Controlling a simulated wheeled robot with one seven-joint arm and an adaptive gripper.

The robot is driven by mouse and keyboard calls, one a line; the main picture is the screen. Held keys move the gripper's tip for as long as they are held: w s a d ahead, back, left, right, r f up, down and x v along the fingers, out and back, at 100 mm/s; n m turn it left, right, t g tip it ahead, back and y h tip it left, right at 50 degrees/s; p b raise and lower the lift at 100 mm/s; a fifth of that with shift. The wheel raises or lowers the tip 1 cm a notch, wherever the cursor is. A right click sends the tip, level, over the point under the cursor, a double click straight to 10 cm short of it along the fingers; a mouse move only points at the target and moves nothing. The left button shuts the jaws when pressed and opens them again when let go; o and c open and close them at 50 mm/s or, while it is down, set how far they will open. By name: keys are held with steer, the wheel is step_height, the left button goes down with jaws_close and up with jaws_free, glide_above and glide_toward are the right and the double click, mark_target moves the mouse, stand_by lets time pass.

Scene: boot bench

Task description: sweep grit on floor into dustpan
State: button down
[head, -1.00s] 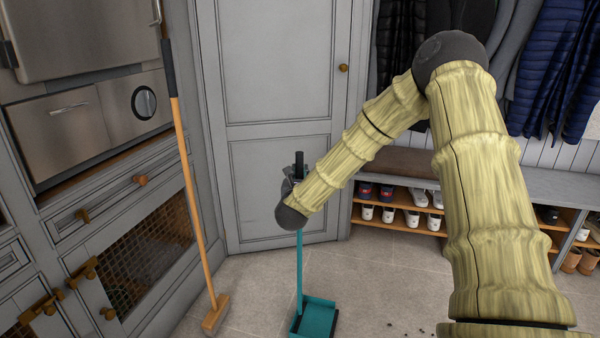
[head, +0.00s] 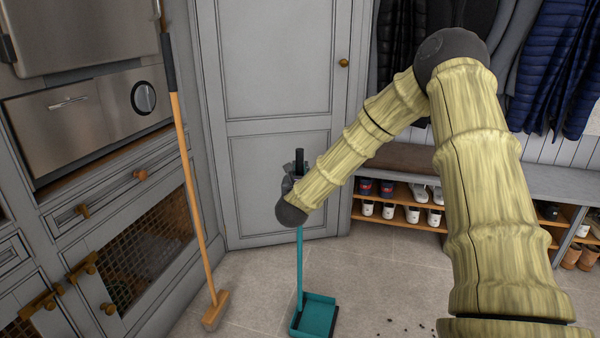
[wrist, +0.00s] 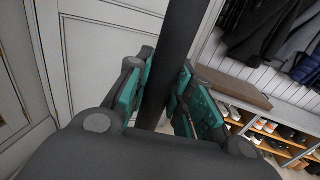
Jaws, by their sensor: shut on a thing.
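The teal dustpan (head: 317,316) with its long upright handle (head: 300,262) stands on the floor in the middle of the head view. A few dark grit specks (head: 405,326) lie on the floor right of the dustpan, near the bottom edge. A broom (head: 190,170) with a wooden stick and block head (head: 215,311) leans against the cabinets at left.
Grey cabinets with a steel oven (head: 95,110) line the left side. A closed grey door (head: 280,95) stands behind. A bench with shoe shelves (head: 400,197) runs along the right, coats (head: 555,70) hanging above. The floor (head: 370,275) between is open.

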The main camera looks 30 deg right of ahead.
steer(key=shift+f, duration=0.25)
steer(key=c, duration=1.2)
jaws_free()
steer(key=shift+o, duration=0.2)
steer(key=v, duration=1.2)
